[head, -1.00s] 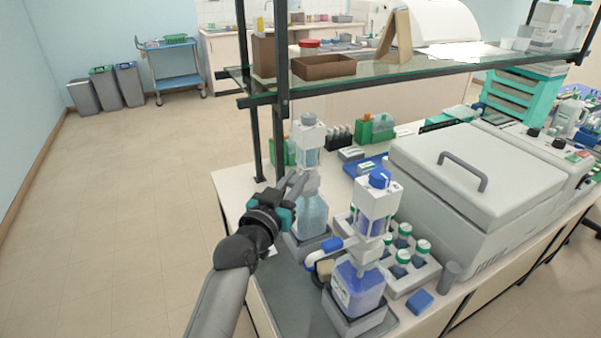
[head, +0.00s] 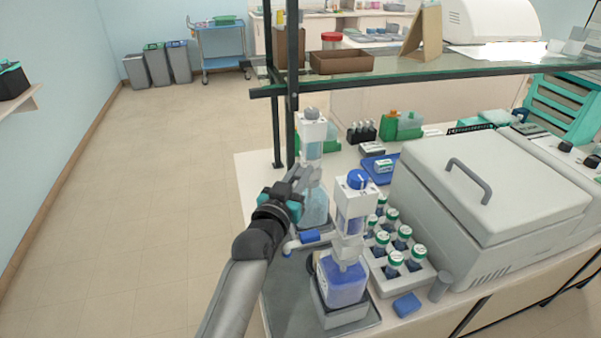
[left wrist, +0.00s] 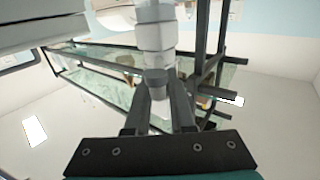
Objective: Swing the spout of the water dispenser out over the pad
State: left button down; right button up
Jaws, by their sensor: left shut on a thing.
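The water dispenser (head: 311,135) is the rear one, with a grey cap and a pale blue bottle (head: 314,208) below. My left gripper (head: 300,178) is at its left side, just under the pump head, partly hiding the spout. In the left wrist view, my left gripper (left wrist: 159,98) is shut on a pale grey, rounded part, which looks like the spout (left wrist: 157,80). A flat dark grey pad (head: 285,300) lies on the bench's front left, beside and below the dispensers. My right gripper is not in view.
A second dispenser (head: 352,208) with a blue cap and blue liquid stands close in front; its blue-tipped spout (head: 300,243) points left, near my left arm. A bottle rack (head: 413,278) and a large lidded machine (head: 485,190) stand right. A glass shelf (head: 400,72) spans above.

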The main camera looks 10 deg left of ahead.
aim_at(300, 171)
pick_arm(q)
jog(key=c, duration=0.8)
grip_release()
jog(key=shift+o, duration=0.2)
notch_tip(300, 171, up, 20)
jog(key=p, duration=0.2)
